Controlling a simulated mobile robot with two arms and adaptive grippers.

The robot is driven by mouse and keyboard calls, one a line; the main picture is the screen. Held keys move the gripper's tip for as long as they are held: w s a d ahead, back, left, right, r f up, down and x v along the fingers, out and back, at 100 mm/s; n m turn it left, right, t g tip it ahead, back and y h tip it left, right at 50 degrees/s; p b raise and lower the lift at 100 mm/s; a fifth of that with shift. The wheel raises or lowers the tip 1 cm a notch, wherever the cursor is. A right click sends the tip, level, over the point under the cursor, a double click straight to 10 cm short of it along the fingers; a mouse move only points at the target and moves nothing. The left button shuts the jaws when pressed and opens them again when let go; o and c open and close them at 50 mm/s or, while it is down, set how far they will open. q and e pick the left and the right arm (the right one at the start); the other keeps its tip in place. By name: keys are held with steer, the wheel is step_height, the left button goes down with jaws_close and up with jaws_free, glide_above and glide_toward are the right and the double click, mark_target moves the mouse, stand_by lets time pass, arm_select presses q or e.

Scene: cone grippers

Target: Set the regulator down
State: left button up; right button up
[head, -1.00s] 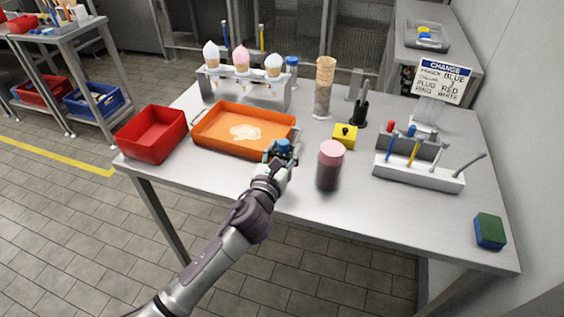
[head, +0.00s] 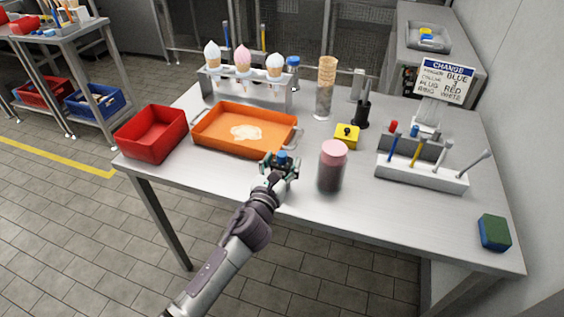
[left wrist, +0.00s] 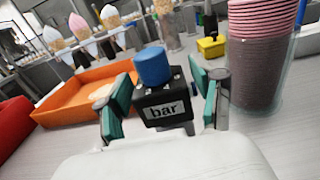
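The regulator is a small black block marked "bar" with a blue knob on top. It stands upright on the steel table in front of the orange tray, and shows in the head view (head: 282,158) and the left wrist view (left wrist: 165,105). My left gripper (head: 280,167) is open around it. In the left wrist view its teal-padded fingers (left wrist: 165,100) stand on both sides of the block, with a visible gap at each side. The block's underside is hard to see behind the gripper. My right gripper is in neither view.
The orange tray (head: 207,142) lies just behind, with a red bin (head: 150,150) at left. A yellow block (head: 346,137) and tool rack (head: 420,178) stand to the right.

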arm_select(q)
steer(key=shift+r, duration=0.15)
steer(key=v, duration=1.2)
steer(key=s+a+f+n+g+y, duration=0.15)
steer(key=f+n, duration=0.25)
steer(key=f, duration=0.4)
steer(key=a+f+n+g+y, duration=0.1)
steer(key=a+f+n+g, duration=0.15)
steer(key=f, duration=0.55)
steer(key=s+a+f+n+g+y, duration=0.1)
steer(key=a+f+n, duration=0.25)
steer(key=f, duration=0.45)
steer(key=s+a+f+n+g, duration=0.35)
steer(key=s+f+n, duration=0.45)
steer(key=f, duration=0.5)
steer(key=s+a+f+n+g, duration=0.2)
steer(key=s+f+n, duration=0.4)
steer(key=s, duration=0.5)
steer(key=s+a+f+n+g+y, duration=0.1)
steer(key=s+a+f+n+g, duration=0.2)
steer(key=s+f+n, duration=0.3)
steer(key=s+a+f+n+g+y, duration=0.1)
steer(key=s+f+n, duration=0.4)
steer(key=s, duration=1)
steer(key=shift+s+a+f+n+g, duration=0.4)
steer(key=shift+a+n+g, duration=0.45)
steer(key=shift+a+n, duration=0.3)
